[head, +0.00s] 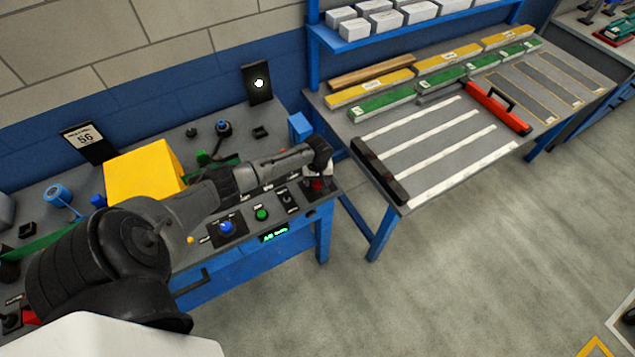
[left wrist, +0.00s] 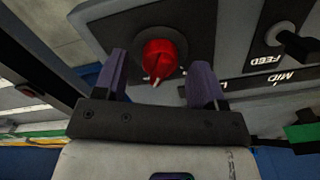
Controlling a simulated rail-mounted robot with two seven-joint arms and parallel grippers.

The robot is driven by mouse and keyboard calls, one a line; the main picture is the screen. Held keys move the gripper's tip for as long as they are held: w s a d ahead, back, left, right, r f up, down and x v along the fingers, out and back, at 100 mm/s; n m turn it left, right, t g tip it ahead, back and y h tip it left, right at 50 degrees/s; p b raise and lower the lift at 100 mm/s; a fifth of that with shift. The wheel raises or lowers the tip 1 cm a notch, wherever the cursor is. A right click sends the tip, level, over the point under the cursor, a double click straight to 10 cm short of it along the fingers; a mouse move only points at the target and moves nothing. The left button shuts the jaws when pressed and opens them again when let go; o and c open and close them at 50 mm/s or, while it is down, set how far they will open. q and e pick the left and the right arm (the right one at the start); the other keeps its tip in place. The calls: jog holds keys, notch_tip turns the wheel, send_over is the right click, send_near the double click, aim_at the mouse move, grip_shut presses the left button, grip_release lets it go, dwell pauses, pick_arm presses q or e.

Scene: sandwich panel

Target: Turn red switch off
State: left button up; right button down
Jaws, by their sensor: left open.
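The red switch (left wrist: 160,60) is a round red knob on a dark round base, set in the grey panel. In the left wrist view it shows between and beyond the two purple fingers of my left gripper (left wrist: 162,82). The fingers are open, one on each side of the knob, and I see a gap on both sides. In the head view the red switch (head: 317,184) shows at the panel's right end, just below my left gripper (head: 322,165), which partly covers it. My right gripper is not in view.
A black lever marked FEED and MID (left wrist: 295,45) stands right of the knob in the left wrist view. A workbench (head: 440,180) stands to the right.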

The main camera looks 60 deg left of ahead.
pick_arm(q)
jog(key=shift+f, duration=0.55)
